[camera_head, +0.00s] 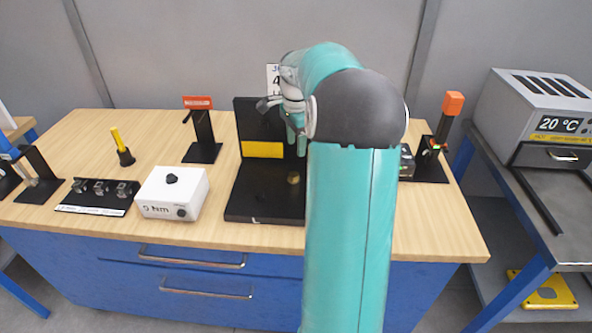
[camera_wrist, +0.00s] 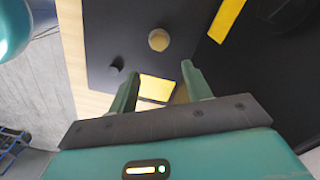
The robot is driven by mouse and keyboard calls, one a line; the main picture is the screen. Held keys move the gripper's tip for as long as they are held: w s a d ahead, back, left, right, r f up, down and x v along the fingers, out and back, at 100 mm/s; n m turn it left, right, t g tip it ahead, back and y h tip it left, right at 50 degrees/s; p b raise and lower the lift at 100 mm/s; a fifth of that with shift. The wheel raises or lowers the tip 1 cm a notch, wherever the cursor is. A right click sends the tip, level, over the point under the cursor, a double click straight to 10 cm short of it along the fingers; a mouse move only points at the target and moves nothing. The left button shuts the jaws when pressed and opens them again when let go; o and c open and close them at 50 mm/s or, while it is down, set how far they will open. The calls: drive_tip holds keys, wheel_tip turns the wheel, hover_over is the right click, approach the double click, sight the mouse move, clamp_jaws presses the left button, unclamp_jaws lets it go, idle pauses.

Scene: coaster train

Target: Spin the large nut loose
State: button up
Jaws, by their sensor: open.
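A brass-coloured round piece, probably the large nut (camera_head: 293,178), stands on the base of the black fixture (camera_head: 262,203), in front of its upright back plate. In the wrist view the nut (camera_wrist: 159,39) lies beyond my fingertips, toward the top of the picture. My gripper (camera_head: 297,142) is in front of the back plate, above the base and partly hidden by my arm. The wrist view shows my gripper (camera_wrist: 160,78) open, with nothing between its two green fingers and apart from the nut. My arm hides the right part of the fixture.
A white torque box (camera_head: 172,193) marked Nm stands left of the fixture. Further left are a row of sockets (camera_head: 98,197) and a yellow-handled tool (camera_head: 120,147). A black stand with a red top (camera_head: 198,103) is behind. An orange-topped stand (camera_head: 452,105) is at right.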

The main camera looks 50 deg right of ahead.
sight(296, 173)
wheel_tip(296, 173, down, 10)
drive_tip(key=shift+f, duration=0.2)
drive_tip(key=c, duration=1)
